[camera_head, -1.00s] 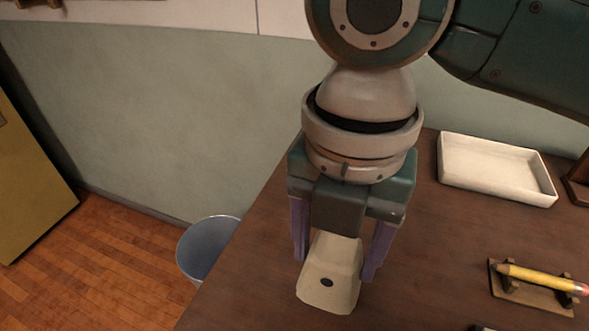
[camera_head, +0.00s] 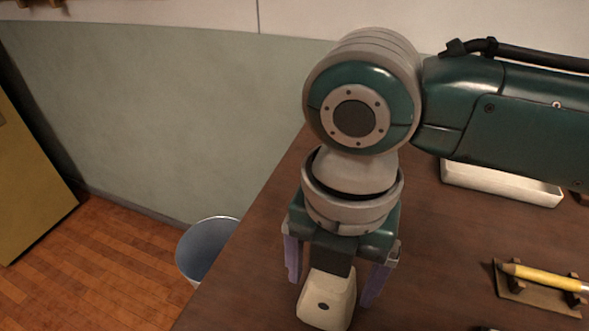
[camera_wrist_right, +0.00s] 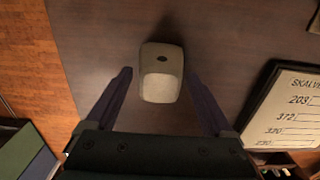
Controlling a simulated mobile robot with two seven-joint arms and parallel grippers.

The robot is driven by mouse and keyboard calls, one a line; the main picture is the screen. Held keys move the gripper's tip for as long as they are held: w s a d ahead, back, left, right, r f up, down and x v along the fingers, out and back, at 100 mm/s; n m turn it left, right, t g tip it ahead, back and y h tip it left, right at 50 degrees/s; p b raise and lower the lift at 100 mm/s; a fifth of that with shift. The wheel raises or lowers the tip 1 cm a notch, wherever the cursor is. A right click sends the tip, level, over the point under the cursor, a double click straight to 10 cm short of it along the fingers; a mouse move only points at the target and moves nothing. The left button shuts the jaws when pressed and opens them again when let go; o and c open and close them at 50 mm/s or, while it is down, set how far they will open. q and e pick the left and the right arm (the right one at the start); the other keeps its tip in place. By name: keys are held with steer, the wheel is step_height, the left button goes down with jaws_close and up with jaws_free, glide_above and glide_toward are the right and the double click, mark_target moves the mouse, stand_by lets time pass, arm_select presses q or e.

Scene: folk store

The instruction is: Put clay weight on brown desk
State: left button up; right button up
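The clay weight (camera_head: 325,302) is a small beige block with rounded edges and a dark round spot. It appears to rest on the brown desk (camera_head: 432,275), near the desk's left edge. My right gripper (camera_head: 331,290) is above it, pointing down and open, with one purple finger on each side. In the right wrist view, the weight (camera_wrist_right: 161,82) lies between the fingertips with a narrow gap on both sides. The brown desk (camera_wrist_right: 105,30) shows beneath it there. My left gripper is not in view.
A white tray (camera_head: 500,184) stands at the back right, partly behind my right arm. A yellow pencil (camera_head: 540,276) lies on a small wooden holder (camera_head: 525,294) at right. A grey bin (camera_head: 205,245) stands on the floor left of the desk. A lettered board (camera_wrist_right: 290,105) is at right.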

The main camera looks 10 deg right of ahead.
steer(key=shift+o, duration=0.7)
step_height(320, 180, up, 12)
steer(key=p, duration=0.2)
steer(key=s+a+f+m+t+y, duration=0.2)
steer(key=s+a+f+m+y, duration=0.25)
steer(key=m, duration=0.85)
steer(key=s+d+f+m+h, duration=0.1)
steer(key=s+d+m+h, duration=0.1)
steer(key=s+d+m, duration=0.2)
steer(key=s+d+m+t+h, duration=0.1)
steer(key=s+d+m+h, duration=0.1)
steer(key=d+m, duration=0.8)
steer(key=shift+s+f+t, duration=0.3)
steer(key=shift+s+f, duration=0.1)
steer(key=shift+s, duration=0.45)
